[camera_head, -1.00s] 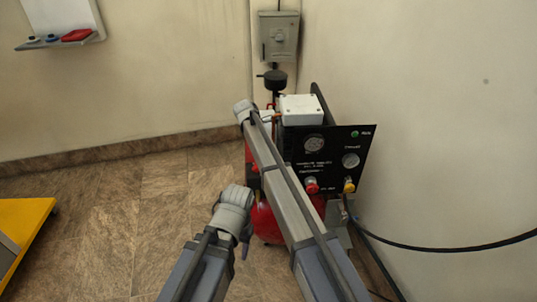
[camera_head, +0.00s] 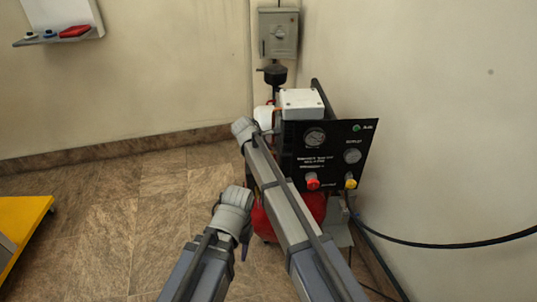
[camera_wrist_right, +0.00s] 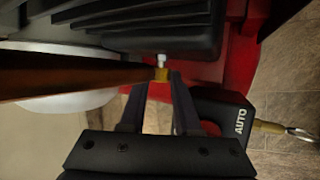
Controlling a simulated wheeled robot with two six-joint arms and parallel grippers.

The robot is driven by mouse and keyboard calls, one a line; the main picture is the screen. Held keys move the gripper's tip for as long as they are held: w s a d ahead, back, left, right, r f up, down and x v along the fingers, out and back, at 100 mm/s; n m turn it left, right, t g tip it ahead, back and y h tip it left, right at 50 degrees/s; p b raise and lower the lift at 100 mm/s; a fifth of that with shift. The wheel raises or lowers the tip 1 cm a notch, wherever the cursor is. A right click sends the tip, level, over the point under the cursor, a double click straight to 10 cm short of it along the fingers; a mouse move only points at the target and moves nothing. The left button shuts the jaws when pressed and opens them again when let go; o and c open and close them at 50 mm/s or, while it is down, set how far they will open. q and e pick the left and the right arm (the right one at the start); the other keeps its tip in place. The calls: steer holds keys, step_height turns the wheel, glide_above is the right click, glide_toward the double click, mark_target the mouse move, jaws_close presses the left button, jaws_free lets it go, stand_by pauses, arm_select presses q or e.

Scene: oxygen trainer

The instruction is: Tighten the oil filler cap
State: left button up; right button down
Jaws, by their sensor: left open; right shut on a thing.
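In the right wrist view, a small brass-coloured piece with a silvery top (camera_wrist_right: 161,70) sits at the lower edge of a dark ribbed housing; I take it for the oil filler cap but cannot be sure. My right gripper (camera_wrist_right: 161,80) has its two fingertips closed on either side of this piece. In the head view the right arm reaches to the left side of the compressor (camera_head: 325,155), and its fingers are hidden there. My left gripper (camera_head: 246,248) hangs open and empty, pointing down over the floor, left of the red tank (camera_head: 305,207).
The black panel (camera_head: 335,160) carries gauges, a red knob and a yellow knob. A black hose (camera_head: 450,247) runs right along the wall. In the right wrist view, a copper-brown bar (camera_wrist_right: 80,75) and a black AUTO box (camera_wrist_right: 225,115) lie close beside the fingers.

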stand_by(0.3)
steer(key=c, duration=0.6)
jaws_free()
steer(key=p+v, duration=0.5)
steer(key=v, duration=0.2)
steer(key=shift+d+p, duration=0.1)
steer(key=shift+p, duration=0.3)
steer(key=shift+s+r+p, duration=0.3)
steer(key=shift+p, duration=0.05)
steer(key=shift+a, duration=0.25)
